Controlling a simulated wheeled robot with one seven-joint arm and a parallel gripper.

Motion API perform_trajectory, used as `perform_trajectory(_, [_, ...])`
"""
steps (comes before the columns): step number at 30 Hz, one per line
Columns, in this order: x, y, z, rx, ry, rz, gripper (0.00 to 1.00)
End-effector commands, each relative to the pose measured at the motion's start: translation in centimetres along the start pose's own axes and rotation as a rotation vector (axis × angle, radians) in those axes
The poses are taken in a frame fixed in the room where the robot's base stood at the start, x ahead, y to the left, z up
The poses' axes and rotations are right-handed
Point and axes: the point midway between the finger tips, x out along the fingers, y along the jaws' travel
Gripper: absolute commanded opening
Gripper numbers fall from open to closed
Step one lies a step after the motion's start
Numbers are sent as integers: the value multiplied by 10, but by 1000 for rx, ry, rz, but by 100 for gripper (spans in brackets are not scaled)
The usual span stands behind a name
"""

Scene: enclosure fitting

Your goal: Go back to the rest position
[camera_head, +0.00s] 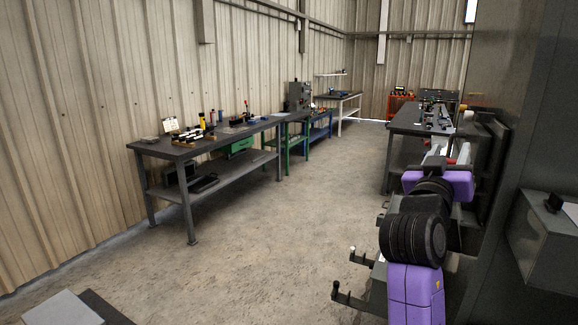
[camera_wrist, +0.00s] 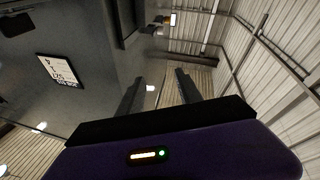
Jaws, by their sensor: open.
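My gripper (camera_wrist: 160,76) shows in the wrist view with its two dark fingers apart and nothing visible between them. My purple and black arm rises along the right side of the head view, beside a large dark enclosure (camera_head: 522,90). The far end of the arm overlaps other items there, so I cannot make out the fingers in that view. The wrist view looks along a grey panel with a white label (camera_wrist: 60,70) and up to the corrugated wall and roof (camera_wrist: 285,55).
A long grey workbench (camera_head: 150,150) with small items stands along the left wall. Green and blue benches and a white table (camera_head: 346,101) stand farther back. Another dark bench (camera_head: 404,127) is beyond my arm. The concrete floor (camera_head: 290,215) in the middle is clear.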

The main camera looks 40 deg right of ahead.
Motion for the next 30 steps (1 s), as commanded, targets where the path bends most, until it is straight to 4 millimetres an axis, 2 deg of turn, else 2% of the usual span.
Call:
perform_trajectory(1, [-17, -23, 10, -16, 38, -85, 42])
perform_trajectory(6, [-80, -79, 32, -16, 157, -336, 42])
perform_trajectory(9, [-123, -101, 48, 1, 205, -471, 42])
perform_trajectory(13, [-182, -118, 68, 44, 246, -632, 42])
perform_trajectory(16, [-228, -121, 84, 85, 262, -744, 42])
perform_trajectory(20, [-283, -115, 103, 147, 259, -872, 42])
perform_trajectory(24, [-338, -98, 122, 217, 233, -988, 42])
perform_trajectory(30, [-402, -61, 147, 307, 146, -1117, 42])
